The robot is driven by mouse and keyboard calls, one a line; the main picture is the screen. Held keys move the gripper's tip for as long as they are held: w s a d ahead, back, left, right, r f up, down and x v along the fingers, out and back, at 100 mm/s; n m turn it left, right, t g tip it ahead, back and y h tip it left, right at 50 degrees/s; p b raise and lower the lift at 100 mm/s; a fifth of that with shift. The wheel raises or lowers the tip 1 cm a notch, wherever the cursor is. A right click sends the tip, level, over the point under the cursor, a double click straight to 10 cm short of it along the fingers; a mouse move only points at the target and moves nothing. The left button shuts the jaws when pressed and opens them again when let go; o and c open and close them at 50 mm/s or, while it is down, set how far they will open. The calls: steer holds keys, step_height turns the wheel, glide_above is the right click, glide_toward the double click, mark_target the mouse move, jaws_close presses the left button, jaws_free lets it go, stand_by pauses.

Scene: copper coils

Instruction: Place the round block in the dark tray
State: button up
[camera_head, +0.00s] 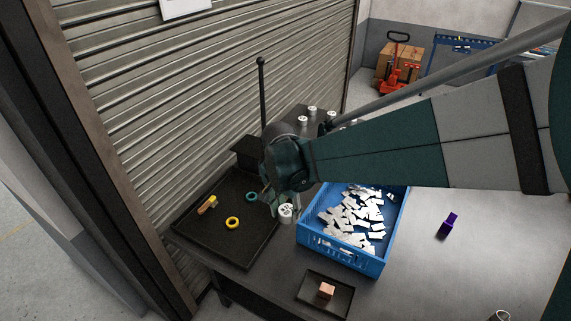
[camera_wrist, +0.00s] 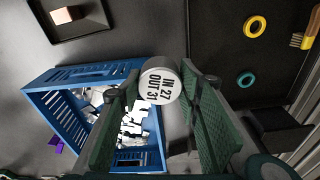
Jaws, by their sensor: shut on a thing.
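My gripper (camera_wrist: 160,92) is shut on a round block (camera_wrist: 161,78), a pale cylinder with dark lettering on its end face. In the head view the block (camera_head: 286,210) hangs below my gripper (camera_head: 279,196), between the large dark tray and the blue crate. A smaller dark tray (camera_head: 342,299) at the front holds a copper-coloured block (camera_head: 326,290). My arm hides part of the table behind the gripper.
A blue crate (camera_head: 341,257) full of pale metal pieces stands right beside the gripper. A purple object (camera_head: 449,224) lies on the open table at right. Several pale cylinders (camera_head: 312,110) stand on a dark surface at the back. A thin dark post (camera_head: 262,100) rises behind the large tray.

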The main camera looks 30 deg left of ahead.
steer(key=s+a+n, duration=0.3)
steer(key=s+a, duration=0.5)
steer(key=a, duration=0.4)
glide_above(248, 247)
steer(key=shift+s+f+p, duration=0.2)
steer(key=shift+f+p, duration=0.1)
steer(key=shift+f, duration=2.55)
steer(key=shift+f+b, duration=0.4)
steer(key=shift+f, duration=2.7)
steer(key=shift+f, duration=0.1)
steer(key=shift+f, duration=1.75)
steer(key=shift+f+b, duration=0.15)
steer(key=shift+b, duration=0.2)
